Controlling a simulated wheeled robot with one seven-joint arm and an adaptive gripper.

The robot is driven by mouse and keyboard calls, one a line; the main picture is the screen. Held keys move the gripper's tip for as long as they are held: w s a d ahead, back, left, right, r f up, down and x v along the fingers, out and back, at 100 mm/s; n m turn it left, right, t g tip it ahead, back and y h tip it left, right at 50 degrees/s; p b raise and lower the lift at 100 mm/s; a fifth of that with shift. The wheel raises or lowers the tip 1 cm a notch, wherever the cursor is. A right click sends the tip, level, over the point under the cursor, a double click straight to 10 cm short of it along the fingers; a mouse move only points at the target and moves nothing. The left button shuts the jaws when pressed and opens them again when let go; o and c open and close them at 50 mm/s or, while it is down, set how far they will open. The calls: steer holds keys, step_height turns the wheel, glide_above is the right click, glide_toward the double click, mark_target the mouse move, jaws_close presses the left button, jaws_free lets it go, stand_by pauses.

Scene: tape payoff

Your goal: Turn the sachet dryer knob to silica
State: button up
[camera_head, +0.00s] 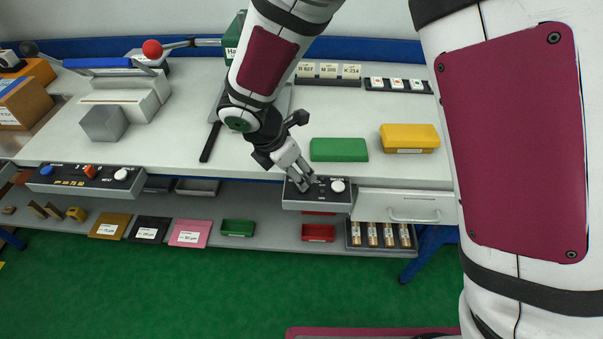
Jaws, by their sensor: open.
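A dark control box with a pale casing (318,205) hangs at the table's front edge, right of the middle. A round white knob (338,186) is on its right half. My gripper (303,184) is open, pointing down at the left half of this box, left of the white knob. The fingers hide that part of the panel, so I cannot tell whether they touch it or straddle another knob there. The panel lettering is too small to read, so I cannot tell which knob is the sachet dryer's or its setting.
A second control box (60,184) with blue, orange and white controls is at the front left. A green block (338,150) and a yellow box (409,138) stand behind my gripper's box. A white drawer (405,205) adjoins it on the right. A lower shelf (275,243) holds trays and cards.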

steer(key=shift+x, duration=2.8)
steer(key=shift+d+r, duration=0.1)
steer(key=shift+c, duration=0.5)
steer(key=c, duration=1.1)
